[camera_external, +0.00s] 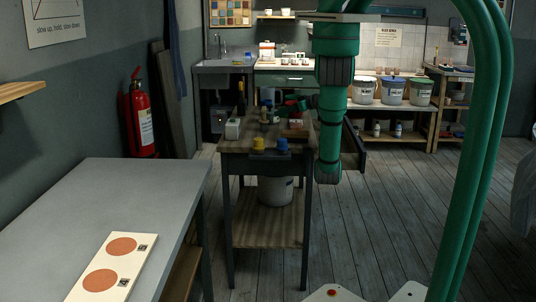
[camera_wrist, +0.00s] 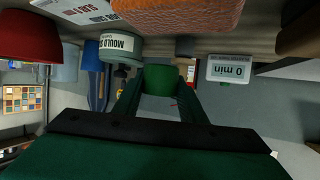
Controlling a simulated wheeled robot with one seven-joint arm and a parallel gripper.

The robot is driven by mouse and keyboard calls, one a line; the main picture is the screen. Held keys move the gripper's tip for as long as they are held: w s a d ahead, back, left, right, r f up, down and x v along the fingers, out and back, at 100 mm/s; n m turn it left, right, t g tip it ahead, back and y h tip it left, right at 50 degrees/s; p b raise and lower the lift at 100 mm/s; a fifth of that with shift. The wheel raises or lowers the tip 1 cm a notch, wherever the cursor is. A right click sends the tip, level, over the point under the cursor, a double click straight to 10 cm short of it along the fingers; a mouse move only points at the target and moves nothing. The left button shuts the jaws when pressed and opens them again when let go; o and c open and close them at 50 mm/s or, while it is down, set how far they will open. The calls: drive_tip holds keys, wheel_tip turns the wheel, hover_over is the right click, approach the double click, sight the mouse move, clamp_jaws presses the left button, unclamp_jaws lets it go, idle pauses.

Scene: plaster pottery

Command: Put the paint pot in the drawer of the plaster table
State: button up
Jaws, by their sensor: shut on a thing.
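In the wrist view, my gripper (camera_wrist: 158,82) has its two dark fingers on either side of a green paint pot (camera_wrist: 159,79) and is shut on it. That view is upside down, with the tabletop along its upper edge. I cannot tell whether the pot touches the tabletop. In the external view, the plaster table (camera_external: 235,143) stands in the middle, and its dark drawer (camera_external: 358,152) sticks out open on the right side. The drawer's inside is hidden. My green arm hangs over the table's right edge, and my fingers cannot be made out there.
The tabletop holds a yellow pot (camera_external: 258,143), a blue pot (camera_external: 283,145), a white box (camera_external: 232,128) and other small items. Floor (camera_external: 400,210) right of the table is clear.

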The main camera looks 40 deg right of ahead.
sight(281, 128)
drive_tip(key=w+f, duration=0.1)
drive_tip(key=w+d+f, duration=0.1)
drive_tip(key=f, duration=0.1)
drive_tip(key=shift+w+d+f, duration=0.2)
drive_tip(key=shift+w+f, duration=0.1)
drive_tip(key=shift+w, duration=0.05)
drive_tip(key=shift+w+f, duration=0.1)
drive_tip(key=shift+f, duration=1.5)
drive_tip(key=shift+f, duration=0.15)
drive_tip(key=o, duration=1.1)
drive_tip(key=shift+f, duration=0.1)
drive_tip(key=shift+c, duration=0.2)
